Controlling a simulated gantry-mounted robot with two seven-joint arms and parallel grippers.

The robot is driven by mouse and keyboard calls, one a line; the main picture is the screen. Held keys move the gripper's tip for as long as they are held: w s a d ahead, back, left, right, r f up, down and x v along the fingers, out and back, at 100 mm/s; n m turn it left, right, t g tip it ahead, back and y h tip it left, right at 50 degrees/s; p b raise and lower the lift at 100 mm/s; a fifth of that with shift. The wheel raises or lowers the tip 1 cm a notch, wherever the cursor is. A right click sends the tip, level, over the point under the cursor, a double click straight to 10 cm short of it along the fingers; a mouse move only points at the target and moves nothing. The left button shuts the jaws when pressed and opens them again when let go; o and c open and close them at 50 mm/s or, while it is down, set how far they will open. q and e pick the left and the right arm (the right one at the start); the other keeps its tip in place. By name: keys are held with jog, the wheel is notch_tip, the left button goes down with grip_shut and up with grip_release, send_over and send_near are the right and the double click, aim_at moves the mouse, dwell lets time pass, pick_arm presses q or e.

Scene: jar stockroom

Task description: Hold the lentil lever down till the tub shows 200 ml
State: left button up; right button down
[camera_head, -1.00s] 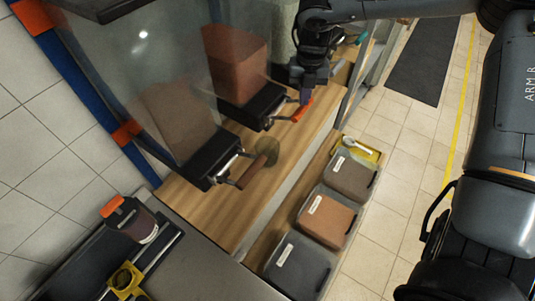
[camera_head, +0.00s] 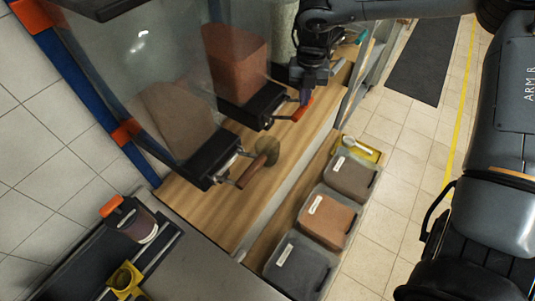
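A clear dispenser holding reddish-orange lentils (camera_head: 238,68) stands at the upper middle, with a dark outlet block below. Its lever has an orange-red handle (camera_head: 302,110) sticking out to the right. My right gripper (camera_head: 305,97) is directly at this handle, fingers pointing down. I cannot tell if it touches the handle or whether the fingers are open or shut. No tub with a readable scale shows under the lentil outlet; that spot is hidden by the block and gripper.
A second dispenser with brown contents (camera_head: 178,122) has a wooden-handled lever (camera_head: 252,170), with a round olive thing (camera_head: 267,151) beside it. Several lidded bins (camera_head: 326,217) line the lower shelf. A jar with an orange part (camera_head: 132,218) stands at lower left. The wooden counter (camera_head: 215,210) is mostly clear.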

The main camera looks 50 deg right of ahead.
aim_at(303, 109)
jog(key=shift+f+b, duration=0.45)
jog(key=shift+f, duration=0.3)
jog(key=shift+f+b, duration=1.3)
jog(key=shift+f, duration=0.55)
jog(key=shift+f+b, duration=0.55)
jog(key=shift+f, duration=0.25)
dwell(0.4)
